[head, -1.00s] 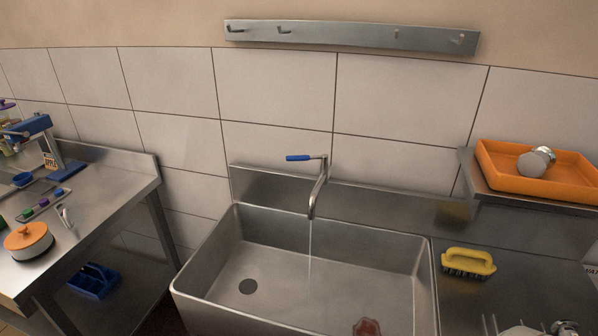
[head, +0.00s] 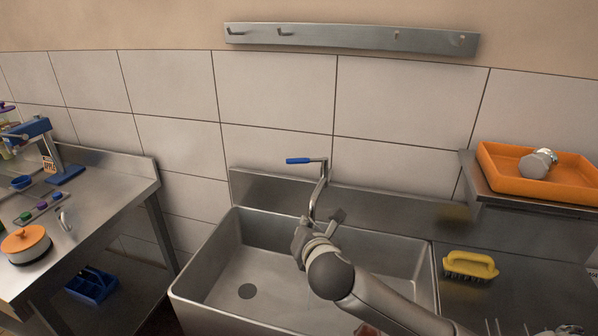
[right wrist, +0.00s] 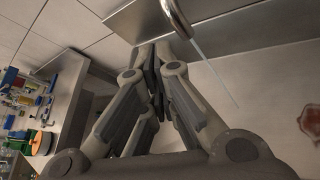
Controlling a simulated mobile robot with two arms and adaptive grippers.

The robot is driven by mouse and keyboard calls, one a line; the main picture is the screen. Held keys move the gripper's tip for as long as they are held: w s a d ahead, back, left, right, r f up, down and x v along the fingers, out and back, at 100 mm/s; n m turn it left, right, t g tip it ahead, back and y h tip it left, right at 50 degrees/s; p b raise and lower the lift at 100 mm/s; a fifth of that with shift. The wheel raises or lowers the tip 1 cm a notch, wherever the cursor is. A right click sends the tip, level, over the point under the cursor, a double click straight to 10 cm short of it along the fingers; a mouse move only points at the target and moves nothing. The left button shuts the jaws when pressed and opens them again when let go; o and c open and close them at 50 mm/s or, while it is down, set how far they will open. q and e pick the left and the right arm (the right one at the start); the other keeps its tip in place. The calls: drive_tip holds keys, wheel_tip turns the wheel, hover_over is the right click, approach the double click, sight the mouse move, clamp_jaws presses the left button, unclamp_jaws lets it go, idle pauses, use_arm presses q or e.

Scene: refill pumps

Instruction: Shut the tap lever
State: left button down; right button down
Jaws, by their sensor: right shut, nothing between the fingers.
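The tap (head: 321,184) stands at the back of the steel sink (head: 250,262). Its lever, with a blue handle (head: 298,160), points left above the spout. In the right wrist view the spout (right wrist: 177,14) shows at the top, and a thin stream of water (right wrist: 215,75) runs from it. My right gripper (head: 320,222) is over the sink, in front of the tap and below the lever; it hides the spout's lower end in the head view. Its fingers (right wrist: 155,52) are shut and empty in the right wrist view. My left gripper is not in view.
A yellow brush (head: 470,264) lies on the steel counter right of the sink. An orange tray (head: 545,188) sits on a raised shelf at right. A hook rail (head: 350,38) hangs above. A side table (head: 110,207) with a lidded pot (head: 26,246) stands at left.

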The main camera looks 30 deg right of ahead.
sight(294, 164)
drive_tip(key=w+d+r+n+t+h, duration=0.1)
drive_tip(key=w+d+r+n, duration=0.1)
drive_tip(key=r+n, duration=0.15)
drive_tip(key=w+d+r+n+t, duration=0.1)
drive_tip(key=w+r+n, duration=0.1)
drive_tip(key=r, duration=0.2)
drive_tip(key=p+x, duration=0.3)
drive_tip(key=x, duration=1)
drive_tip(key=shift+w+d, duration=0.15)
drive_tip(key=shift+d, duration=0.3)
drive_tip(key=shift+f+m, duration=0.1)
drive_tip(key=shift+m, duration=0.15)
drive_tip(key=shift+w+d+m+g+h, duration=0.15)
drive_tip(key=shift+w+m+g+h, duration=1)
drive_tip(key=shift+h, duration=0.35)
drive_tip(key=shift+w+d+m+g+h, duration=0.2)
drive_tip(key=shift+w+m+g+h, duration=0.75)
drive_tip(key=shift+m+h, duration=0.5)
drive_tip(key=shift+s+p, duration=0.15)
drive_tip(key=shift+p, duration=0.15)
